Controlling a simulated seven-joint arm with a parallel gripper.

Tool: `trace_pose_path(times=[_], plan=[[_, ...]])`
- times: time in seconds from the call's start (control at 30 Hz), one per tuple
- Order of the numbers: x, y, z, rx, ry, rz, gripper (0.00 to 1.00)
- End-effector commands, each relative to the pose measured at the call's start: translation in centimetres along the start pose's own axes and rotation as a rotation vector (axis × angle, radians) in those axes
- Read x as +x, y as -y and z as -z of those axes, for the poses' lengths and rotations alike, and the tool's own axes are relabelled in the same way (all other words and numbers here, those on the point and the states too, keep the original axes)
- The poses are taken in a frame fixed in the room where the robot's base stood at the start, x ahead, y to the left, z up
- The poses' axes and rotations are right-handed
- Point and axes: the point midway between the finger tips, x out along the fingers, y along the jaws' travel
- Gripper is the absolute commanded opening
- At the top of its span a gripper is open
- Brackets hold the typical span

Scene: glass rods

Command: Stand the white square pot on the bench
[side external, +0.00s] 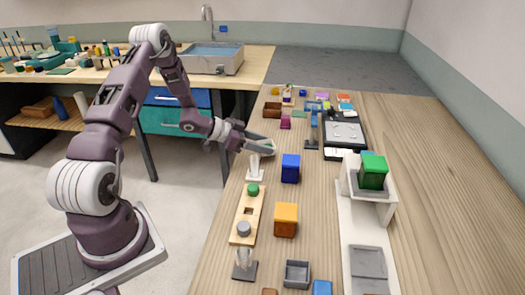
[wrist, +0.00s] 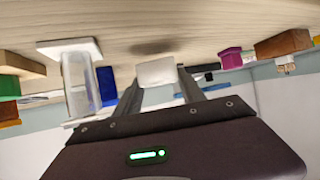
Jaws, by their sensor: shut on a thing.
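The white square pot (wrist: 157,73) is between my two fingers in the wrist view, with a pale side facing the camera. My gripper (wrist: 157,88) is shut on it. A dark shadow lies on the bench (wrist: 200,22) beyond the pot, and the pot looks held clear of the surface. In the side view my gripper (side external: 264,147) reaches over the bench's left edge, just behind a white stand (side external: 255,176). The pot is small and partly hidden by the fingers there.
A clear upright piece on a white base (wrist: 68,48) stands close beside my gripper. A blue block (side external: 290,168) is to its right, a magenta block (side external: 285,122) behind. A wooden board (side external: 247,212) with round pieces and an orange block (side external: 286,219) are nearer the camera.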

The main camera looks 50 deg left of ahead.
Motion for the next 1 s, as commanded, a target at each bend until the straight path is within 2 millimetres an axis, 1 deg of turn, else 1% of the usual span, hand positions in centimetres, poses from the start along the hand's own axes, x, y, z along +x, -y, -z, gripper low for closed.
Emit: trace_pose_path(times=[0.03,0.13,0.5,0.53,0.6,0.63,0.9,0.97,1.0], plan=[[0.5,0.0,-0.9,-0.003,0.0,0.0,0.05],[1.0,0.0,-1.9,0.0,0.0,0.0,0.05],[1.2,0.0,-2.2,0.001,-0.001,0.0,0.05],[1.2,0.0,-2.2,0.001,0.0,0.0,0.53],[1.2,0.0,-2.2,0.001,0.0,0.0,0.67],[1.2,0.0,-2.2,0.001,0.0,0.0,0.69],[1.2,0.0,-2.1,0.001,0.0,0.0,0.69],[1.0,0.0,-1.8,0.002,-0.001,0.0,0.69],[0.4,0.1,-1.9,0.001,0.0,0.002,0.69]])
